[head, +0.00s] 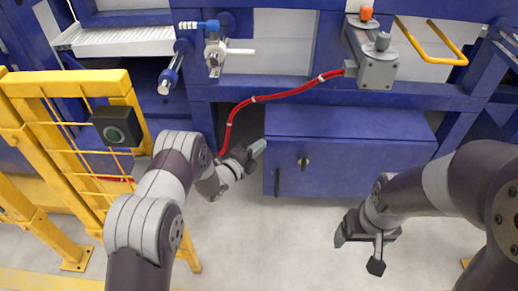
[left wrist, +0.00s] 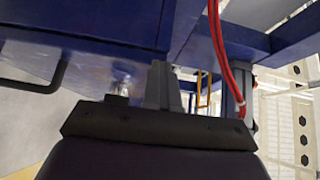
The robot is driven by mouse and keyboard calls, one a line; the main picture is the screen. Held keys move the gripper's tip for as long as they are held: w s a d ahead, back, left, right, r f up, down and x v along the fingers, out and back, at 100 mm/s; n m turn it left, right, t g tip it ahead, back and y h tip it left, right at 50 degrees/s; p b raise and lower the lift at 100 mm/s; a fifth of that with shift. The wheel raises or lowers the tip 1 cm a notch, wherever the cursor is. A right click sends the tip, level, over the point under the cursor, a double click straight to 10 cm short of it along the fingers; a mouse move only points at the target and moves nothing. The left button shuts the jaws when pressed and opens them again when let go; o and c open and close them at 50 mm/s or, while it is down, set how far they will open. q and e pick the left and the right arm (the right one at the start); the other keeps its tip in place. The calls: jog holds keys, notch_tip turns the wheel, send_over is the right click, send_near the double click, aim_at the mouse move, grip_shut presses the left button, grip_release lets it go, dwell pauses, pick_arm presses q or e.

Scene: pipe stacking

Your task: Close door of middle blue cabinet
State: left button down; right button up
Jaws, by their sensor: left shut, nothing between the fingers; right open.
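The middle blue cabinet (head: 350,122) stands under the blue frame in the head view. Its front door (head: 340,178) carries a round lock and a dark handle (head: 277,182) near its left edge. The door looks flush or nearly so; I cannot tell if a small gap remains. My left gripper (head: 257,149) is shut and empty, at the door's upper left corner; contact is unclear. In the left wrist view its fingers (left wrist: 162,86) show beside the blue cabinet panel (left wrist: 90,50) and dark handle (left wrist: 45,86). My right gripper (head: 366,246) is open and empty, over the floor before the door.
A red hose (head: 285,94) runs above the cabinet and down behind my left gripper. A yellow fence (head: 70,130) with a dark button box (head: 118,126) stands at left. A grey machine (head: 375,60) sits above the cabinet. The grey floor (head: 270,245) in front is clear.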

pick_arm(q)
jog(key=s+d+r+p, duration=0.4)
jog(key=d+r, duration=0.3)
jog(key=d, duration=0.3)
jog(key=shift+s+d+r, duration=0.2)
jog(key=shift+s+d, duration=0.2)
jog(key=shift+s, duration=0.2)
